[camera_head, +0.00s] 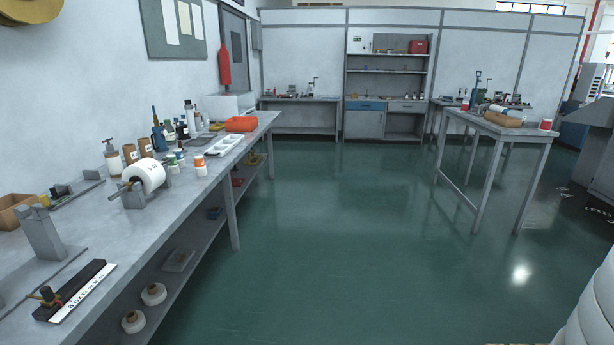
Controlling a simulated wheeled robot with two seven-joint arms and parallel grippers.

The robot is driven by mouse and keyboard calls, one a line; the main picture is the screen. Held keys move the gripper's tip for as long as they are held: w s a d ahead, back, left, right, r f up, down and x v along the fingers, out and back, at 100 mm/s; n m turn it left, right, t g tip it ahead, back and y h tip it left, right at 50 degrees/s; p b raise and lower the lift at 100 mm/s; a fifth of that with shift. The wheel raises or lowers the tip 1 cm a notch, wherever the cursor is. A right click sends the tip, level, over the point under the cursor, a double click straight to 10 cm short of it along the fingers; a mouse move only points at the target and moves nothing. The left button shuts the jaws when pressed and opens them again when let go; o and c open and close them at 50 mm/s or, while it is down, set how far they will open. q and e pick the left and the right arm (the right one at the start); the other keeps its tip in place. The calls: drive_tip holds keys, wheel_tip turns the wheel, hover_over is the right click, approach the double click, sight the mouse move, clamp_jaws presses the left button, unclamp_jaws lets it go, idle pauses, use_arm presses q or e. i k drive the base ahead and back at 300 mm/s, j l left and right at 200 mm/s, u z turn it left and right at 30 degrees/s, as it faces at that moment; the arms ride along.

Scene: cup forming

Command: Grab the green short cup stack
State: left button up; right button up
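A small white cup stack with a green band (173,167) stands on the long grey workbench (95,240) at the left, just right of a white paper roll (146,176). A blue-banded stack (180,156) stands just behind it. An orange-topped white stack (200,166) stands to its right. They are small in view, so the number of cups in each cannot be told. Neither of my grippers is in view.
Bottles (189,115), an orange tray (241,124) and a white tray (223,146) are farther along the bench. A second table (490,126) stands at the right, with shelves (385,85) at the back. The green floor (340,230) between is clear.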

sight(174, 168)
drive_tip(key=i, duration=0.6)
drive_tip(key=i+l+u, duration=0.15)
drive_tip(key=i, duration=1)
drive_tip(key=u, duration=0.05)
